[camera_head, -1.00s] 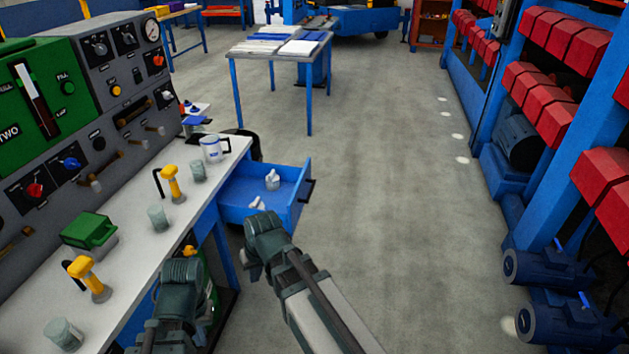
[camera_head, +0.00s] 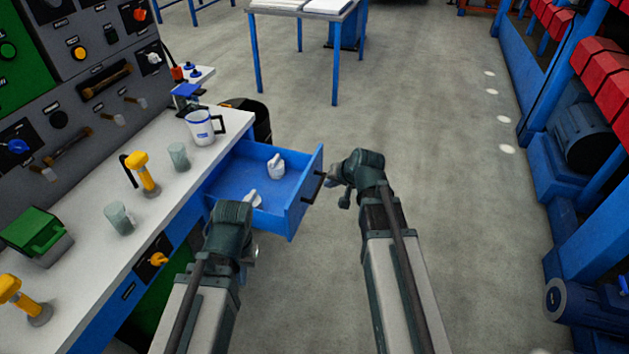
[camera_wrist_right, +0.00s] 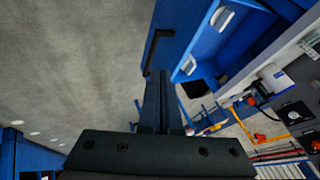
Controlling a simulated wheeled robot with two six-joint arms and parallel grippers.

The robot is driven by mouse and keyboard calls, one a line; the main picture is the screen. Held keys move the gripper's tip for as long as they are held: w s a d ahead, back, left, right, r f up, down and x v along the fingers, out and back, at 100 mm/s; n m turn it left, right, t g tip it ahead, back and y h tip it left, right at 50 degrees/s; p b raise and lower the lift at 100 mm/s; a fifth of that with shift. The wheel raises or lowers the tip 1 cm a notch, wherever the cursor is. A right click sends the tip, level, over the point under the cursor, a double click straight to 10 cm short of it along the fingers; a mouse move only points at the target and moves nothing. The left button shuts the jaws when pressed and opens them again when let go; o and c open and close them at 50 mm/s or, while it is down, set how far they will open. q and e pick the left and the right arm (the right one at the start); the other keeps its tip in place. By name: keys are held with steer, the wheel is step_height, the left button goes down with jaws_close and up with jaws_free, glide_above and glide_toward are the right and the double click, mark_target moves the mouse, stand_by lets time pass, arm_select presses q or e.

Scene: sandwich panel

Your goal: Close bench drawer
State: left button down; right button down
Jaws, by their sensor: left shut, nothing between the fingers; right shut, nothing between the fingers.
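The blue bench drawer (camera_head: 292,212) stands pulled out from the workbench (camera_head: 160,200). Its front, with a dark handle (camera_head: 319,185), faces right. Two small white items (camera_head: 276,167) lie inside it. My right gripper (camera_head: 333,181) is shut and empty, just outside the drawer front beside the handle; contact cannot be told. In the right wrist view the shut fingers (camera_wrist_right: 160,88) point toward the drawer front (camera_wrist_right: 182,35) and its handle (camera_wrist_right: 155,48). My left gripper (camera_head: 240,225) is shut over the near side of the drawer, its fingers mostly hidden by the wrist.
A white mug (camera_head: 200,128), glass beakers (camera_head: 178,156) and yellow-topped tools (camera_head: 146,176) stand on the bench top. The floor (camera_head: 450,210) to the right is clear, up to blue racks with red bins.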

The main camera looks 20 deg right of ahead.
steer(key=b, duration=0.9)
glide_toward(302, 189)
step_height(302, 189, down, 5)
steer(key=w+d, duration=0.1)
steer(key=d, duration=0.2)
steer(key=shift+w+a+r+p, duration=0.2)
steer(key=shift+w+a+p, duration=0.1)
steer(key=shift+a, duration=0.3)
steer(key=shift+w+a+r+p, duration=0.2)
steer(key=shift+w+a, duration=0.15)
steer(key=shift+a, duration=0.25)
steer(key=shift+w+a, duration=0.3)
steer(key=shift+a, duration=0.3)
steer(key=w+a, duration=0.8)
steer(key=a, duration=0.4)
steer(key=w+a, duration=0.9)
steer(key=a, duration=0.4)
steer(key=shift+a, duration=0.25)
steer(key=shift+w+a+r, duration=0.1)
steer(key=shift+w, duration=0.1)
steer(key=shift+s, duration=0.1)
